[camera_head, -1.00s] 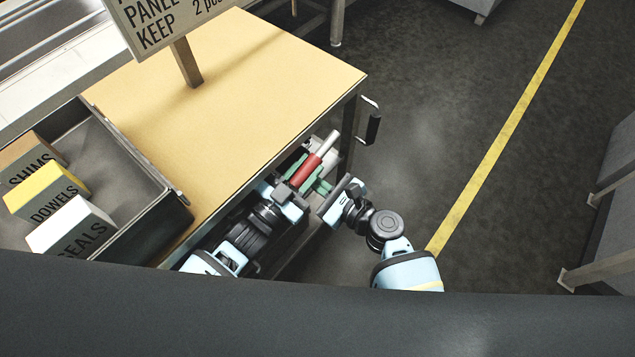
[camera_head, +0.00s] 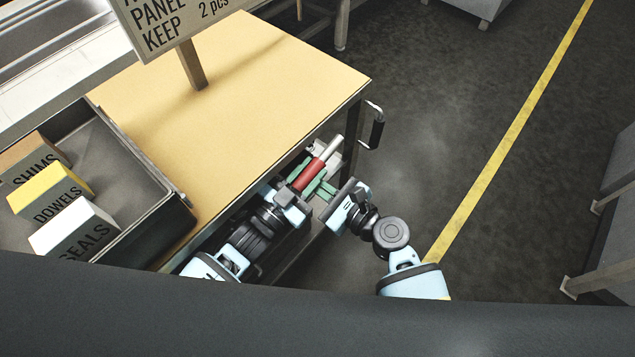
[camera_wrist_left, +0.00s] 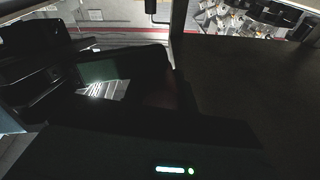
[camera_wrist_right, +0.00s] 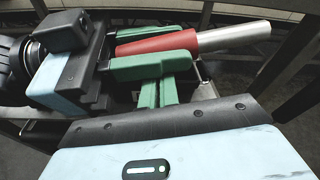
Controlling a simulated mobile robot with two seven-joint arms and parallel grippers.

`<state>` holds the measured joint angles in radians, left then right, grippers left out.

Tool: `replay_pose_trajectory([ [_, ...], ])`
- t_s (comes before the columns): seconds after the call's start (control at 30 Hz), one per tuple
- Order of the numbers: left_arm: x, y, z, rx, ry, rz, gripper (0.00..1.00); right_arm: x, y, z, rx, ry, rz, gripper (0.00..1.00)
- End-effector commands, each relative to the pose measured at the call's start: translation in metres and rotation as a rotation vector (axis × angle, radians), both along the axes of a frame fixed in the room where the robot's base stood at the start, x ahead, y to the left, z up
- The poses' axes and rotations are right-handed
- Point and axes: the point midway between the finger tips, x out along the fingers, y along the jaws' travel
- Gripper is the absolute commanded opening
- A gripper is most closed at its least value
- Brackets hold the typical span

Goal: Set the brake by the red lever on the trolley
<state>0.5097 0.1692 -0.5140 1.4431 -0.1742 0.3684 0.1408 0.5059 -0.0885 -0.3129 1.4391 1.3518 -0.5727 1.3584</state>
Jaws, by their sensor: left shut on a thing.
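The red lever (camera_head: 307,173) sticks out under the right side of the wood-topped trolley (camera_head: 258,80). It is a red sleeve on a bare metal rod, tilted up and right. My left gripper (camera_head: 300,185) is shut on the red part, its green fingers on either side. The right wrist view shows this grip on the lever (camera_wrist_right: 160,44) closely. My right gripper (camera_head: 326,189) is just right of the lever, apart from the rod. In the right wrist view its green fingers (camera_wrist_right: 158,92) are together and hold nothing. The left wrist view is too dark to show the lever.
A dark tray (camera_head: 130,165) with boxes marked shims, dowels and seals stands on the trolley's left. A sign on a post (camera_head: 192,65) rises from the top. A black-gripped handle (camera_head: 376,132) juts from the right corner.

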Motion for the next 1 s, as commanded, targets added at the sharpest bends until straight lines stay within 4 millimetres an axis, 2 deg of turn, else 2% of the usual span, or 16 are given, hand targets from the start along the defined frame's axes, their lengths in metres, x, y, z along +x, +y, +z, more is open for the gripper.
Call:
replay_pose_trajectory([
  [0.03,0.0016,0.0023,-0.0047,0.014,0.011,0.007,0.00,0.0015,0.0064,0.0139,0.020,-0.019,0.010,0.00],
  [0.2,0.0020,0.0031,-0.0064,0.018,0.015,0.010,0.00,0.0016,0.0084,0.0161,0.025,-0.021,0.015,0.00],
  [0.23,0.0020,0.0032,-0.0065,0.020,0.015,0.011,0.30,0.0016,0.0088,0.0164,0.026,-0.021,0.015,0.00],
  [0.37,0.0012,0.0030,-0.0074,0.021,0.016,0.009,0.47,0.0013,0.0100,0.0170,0.027,-0.022,0.017,0.00],
  [0.4,0.0008,0.0026,-0.0078,0.020,0.018,0.009,0.49,0.0013,0.0102,0.0171,0.027,-0.022,0.017,0.00],
  [1.0,-0.0066,0.0024,-0.0112,0.023,0.021,0.003,0.49,0.0019,0.0102,0.0175,0.026,-0.024,0.018,0.00],
])
